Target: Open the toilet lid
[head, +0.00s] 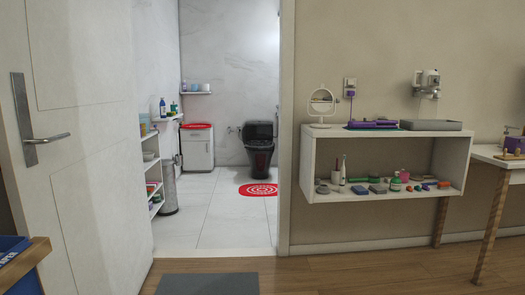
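A black toilet (259,143) stands against the far wall of a small tiled bathroom, seen through an open doorway in the head view. It is far away and small. Its lid (259,131) is dark like the rest, and I cannot tell for sure how it stands. My gripper is not in this view.
An open white door (85,150) with a lever handle stands left of the doorway. A grey mat (208,285) lies before it. Inside are a shelf unit, a bin (168,188), a white cabinet (198,150) and a red rug (259,190). A white wall shelf (450,160) stands right.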

